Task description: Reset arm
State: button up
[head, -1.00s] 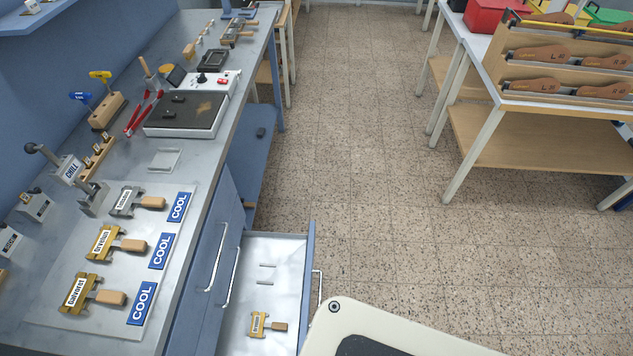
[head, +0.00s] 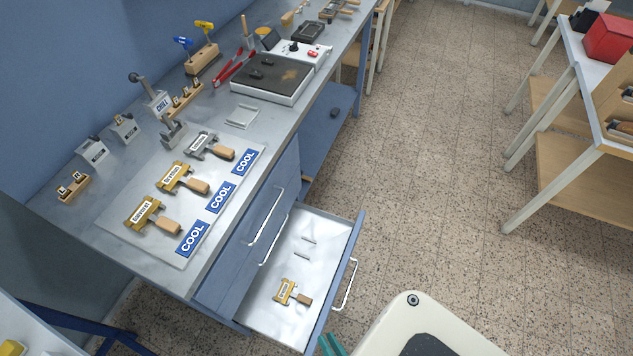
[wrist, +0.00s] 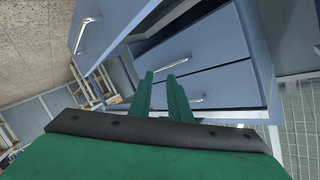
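My gripper (wrist: 159,77) shows in the wrist view as two green fingers with a narrow gap and nothing between them. They point toward the blue drawer fronts (wrist: 215,88) of the bench. In the head view only the green fingertips (head: 330,345) show at the bottom edge, just beyond the near corner of the open drawer. The open drawer (head: 318,225) holds a brass type holder (head: 285,291) with a wooden handle, lying apart from my gripper. The rest of my arm is out of the head view.
The bench (head: 222,258) carries several type holders beside blue COOL labels (head: 192,238), a hot plate (head: 270,95) and red tongs (head: 235,67). The pulled-out drawer juts into the aisle. The speckled floor (head: 430,180) is clear toward the shelf table (head: 570,180) at right.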

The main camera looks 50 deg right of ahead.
jog(key=w+a+r+n+y, duration=0.1)
jog(key=w+a+r+n, duration=0.1)
jog(key=r, duration=0.6)
jog(key=w+a+r+n+y, duration=0.2)
jog(key=a+r+n, duration=0.3)
jog(key=a+r, duration=0.2)
jog(key=w+a+r+n+t+y, duration=0.1)
jog(key=w+a+r+n+y, duration=0.1)
jog(key=r, duration=0.7)
jog(key=shift+a+r+n, duration=0.15)
jog(key=shift+a+n, duration=0.65)
jog(key=shift+a, duration=0.4)
jog(key=shift+w, duration=0.1)
